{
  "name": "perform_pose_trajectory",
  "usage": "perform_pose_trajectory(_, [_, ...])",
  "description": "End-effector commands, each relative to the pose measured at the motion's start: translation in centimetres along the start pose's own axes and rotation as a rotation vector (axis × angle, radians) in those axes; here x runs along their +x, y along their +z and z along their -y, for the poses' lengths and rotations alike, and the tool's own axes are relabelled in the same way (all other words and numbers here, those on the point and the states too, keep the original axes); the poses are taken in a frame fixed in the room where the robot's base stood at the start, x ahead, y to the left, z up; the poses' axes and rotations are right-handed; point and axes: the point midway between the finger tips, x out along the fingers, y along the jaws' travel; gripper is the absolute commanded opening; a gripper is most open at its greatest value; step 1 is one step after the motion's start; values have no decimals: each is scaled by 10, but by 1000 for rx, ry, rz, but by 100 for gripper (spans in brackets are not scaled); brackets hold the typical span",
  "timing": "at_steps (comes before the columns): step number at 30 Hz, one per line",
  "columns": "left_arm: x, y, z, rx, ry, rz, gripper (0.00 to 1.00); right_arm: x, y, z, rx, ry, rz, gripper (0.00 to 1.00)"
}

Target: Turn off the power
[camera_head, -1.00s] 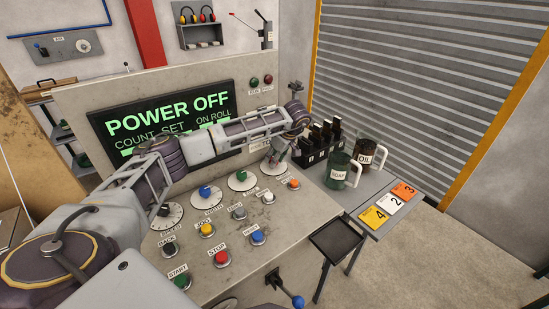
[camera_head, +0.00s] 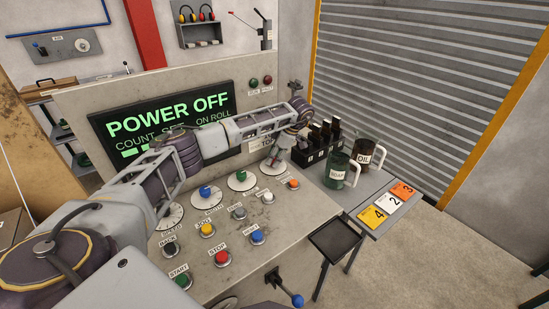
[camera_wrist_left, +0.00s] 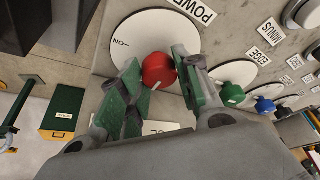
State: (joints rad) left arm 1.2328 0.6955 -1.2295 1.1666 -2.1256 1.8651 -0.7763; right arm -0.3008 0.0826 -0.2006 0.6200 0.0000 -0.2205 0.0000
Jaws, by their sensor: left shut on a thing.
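The red power knob (camera_wrist_left: 157,69) sits on a round white dial (camera_wrist_left: 140,38) beside a POWER label (camera_wrist_left: 194,9) in the left wrist view. My left gripper (camera_wrist_left: 155,80) is shut on the red knob, with a green-padded finger on each side of it. In the head view, my left gripper (camera_head: 275,160) is at the dial on the panel's far right, and it hides the knob. The screen (camera_head: 165,115) reads POWER OFF in green letters, partly covered by my left arm. My right gripper is not in view.
The sloped panel (camera_head: 300,215) carries other dials and several coloured buttons, including a red STOP button (camera_head: 222,257). A bottle rack (camera_head: 318,150), a SOAP mug (camera_head: 338,172) and an OIL mug (camera_head: 368,157) stand close on the right. A lever (camera_head: 290,295) juts out in front.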

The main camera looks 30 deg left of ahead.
Motion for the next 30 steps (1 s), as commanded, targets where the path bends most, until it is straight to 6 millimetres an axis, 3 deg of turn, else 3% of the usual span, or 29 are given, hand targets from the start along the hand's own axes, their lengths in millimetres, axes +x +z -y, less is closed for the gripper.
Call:
perform_pose_trajectory(5, [-1, -1, -1, -3, 3, 1, 9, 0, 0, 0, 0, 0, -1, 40])
perform_pose_trajectory(6, [-1, -1, -1, -2, 3, 1, 34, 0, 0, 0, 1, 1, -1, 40])
perform_pose_trajectory(11, [-1, -1, -1, -1, 3, 1, 54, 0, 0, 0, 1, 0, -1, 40])
perform_pose_trajectory(23, [-2, 0, 0, 1, 2, 1, 54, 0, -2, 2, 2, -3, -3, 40])
perform_pose_trajectory(30, [-18, 1, -1, 2, 3, 2, 54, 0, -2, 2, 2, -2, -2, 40])
